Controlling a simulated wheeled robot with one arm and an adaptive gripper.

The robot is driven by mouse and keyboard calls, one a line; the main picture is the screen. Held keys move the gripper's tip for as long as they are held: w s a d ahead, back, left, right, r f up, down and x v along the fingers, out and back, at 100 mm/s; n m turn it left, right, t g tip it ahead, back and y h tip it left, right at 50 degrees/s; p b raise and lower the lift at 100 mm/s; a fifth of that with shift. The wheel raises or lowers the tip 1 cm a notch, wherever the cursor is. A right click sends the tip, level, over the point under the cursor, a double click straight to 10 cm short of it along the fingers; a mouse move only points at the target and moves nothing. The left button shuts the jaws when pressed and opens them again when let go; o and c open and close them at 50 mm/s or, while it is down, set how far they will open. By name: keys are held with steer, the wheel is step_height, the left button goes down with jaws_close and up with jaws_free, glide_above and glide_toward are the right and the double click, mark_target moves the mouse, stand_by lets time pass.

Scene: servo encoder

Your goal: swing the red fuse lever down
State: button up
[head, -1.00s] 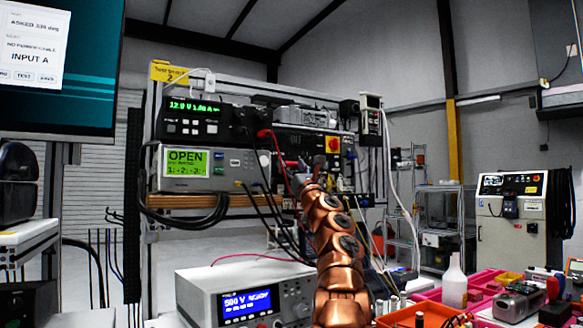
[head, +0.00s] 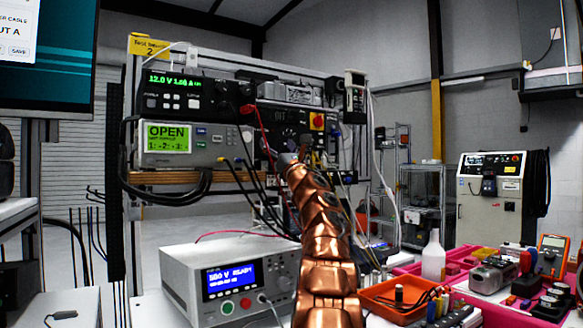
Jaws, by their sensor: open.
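My copper-coloured arm (head: 325,235) rises from the bottom centre toward the test rack. My gripper (head: 303,150) is at its far end, in front of the right part of the rack's middle level. The gripper is open, small in the picture and mostly hidden by the arm, and I see nothing in it. I cannot make out the red fuse lever. The arm covers part of the panel where dark units and cables sit, and I cannot tell whether the gripper touches anything there.
The rack holds a power supply (head: 180,92) and a meter reading OPEN (head: 180,144). A bench instrument (head: 230,285) stands below left. Cables hang around the arm's end. An orange tray (head: 385,298), a white bottle (head: 433,256) and tools crowd the right.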

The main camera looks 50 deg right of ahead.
steer(key=shift+s+a+f, duration=0.15)
steer(key=shift+s+a, duration=0.1)
steer(key=shift+s, duration=0.05)
steer(key=shift+s+f, duration=0.1)
steer(key=shift+f, duration=0.15)
steer(key=v, duration=0.9)
steer(key=shift+s, duration=0.3)
steer(key=shift+a+f, duration=0.15)
stand_by(0.4)
